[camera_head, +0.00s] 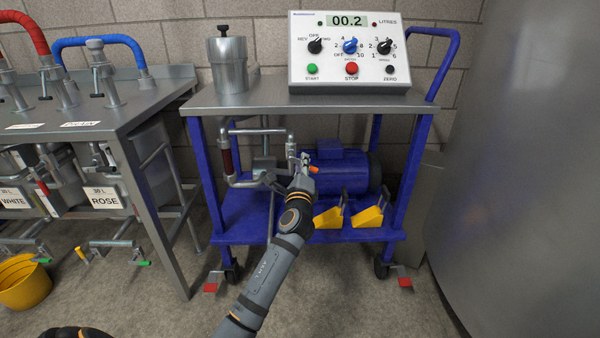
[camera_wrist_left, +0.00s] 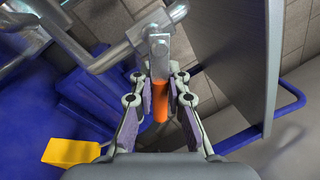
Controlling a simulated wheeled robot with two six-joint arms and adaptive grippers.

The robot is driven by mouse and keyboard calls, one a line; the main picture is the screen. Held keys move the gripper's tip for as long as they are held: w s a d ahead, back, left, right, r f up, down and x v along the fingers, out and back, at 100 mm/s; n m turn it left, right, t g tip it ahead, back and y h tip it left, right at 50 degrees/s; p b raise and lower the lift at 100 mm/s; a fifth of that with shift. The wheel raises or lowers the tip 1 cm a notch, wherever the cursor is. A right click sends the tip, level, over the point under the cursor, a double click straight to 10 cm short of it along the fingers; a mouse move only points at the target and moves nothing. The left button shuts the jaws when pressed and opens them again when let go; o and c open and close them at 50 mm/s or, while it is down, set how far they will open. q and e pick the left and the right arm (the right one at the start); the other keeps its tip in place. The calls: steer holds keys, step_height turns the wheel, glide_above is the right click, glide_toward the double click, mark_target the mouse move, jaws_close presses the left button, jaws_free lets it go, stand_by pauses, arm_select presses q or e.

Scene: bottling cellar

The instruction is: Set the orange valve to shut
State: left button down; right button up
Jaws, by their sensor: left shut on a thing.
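The orange valve handle (camera_wrist_left: 160,105) sits between the finger pads of my left gripper (camera_wrist_left: 160,84) in the left wrist view. Its metal bracket joins the grey pipework (camera_wrist_left: 115,55). There the handle points away from the pipe, toward my wrist. In the head view my left gripper (camera_head: 305,169) is at the right end of the pipework on the blue cart, shut on the handle. Only a small orange part of the handle (camera_head: 314,170) shows there, and my gripper hides the rest. My right gripper does not show.
The blue pump (camera_head: 343,170) and yellow pedals (camera_head: 368,216) are close right of my gripper. The cart's steel top (camera_head: 262,99) is above, carrying a control box (camera_head: 345,75) and metal canister (camera_head: 228,68). A steel bench (camera_head: 95,110) stands left, a large grey tank (camera_head: 520,150) right.

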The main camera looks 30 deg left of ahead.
arm_select(q)
steer(key=n, duration=0.1)
steer(key=n+b, duration=0.1)
steer(key=n+y, duration=0.1)
steer(key=n, duration=0.1)
steer(key=shift+d+r+b, duration=0.2)
steer(key=shift+r+b, duration=0.1)
steer(key=shift+b, duration=0.05)
steer(key=shift+w+r+n+g+y+b, duration=0.15)
steer(key=shift+r+n+b, duration=0.1)
steer(key=shift+n, duration=0.5)
steer(key=shift+s+r+n+g+y+b, duration=0.15)
steer(key=shift+n+b, duration=0.1)
steer(key=shift+n, duration=0.5)
steer(key=shift+w+r, duration=0.1)
steer(key=c, duration=1.3)
jaws_free()
steer(key=shift+r, duration=0.1)
steer(key=shift+c, duration=0.2)
steer(key=v, duration=0.7)
steer(key=shift+s+d, duration=0.2)
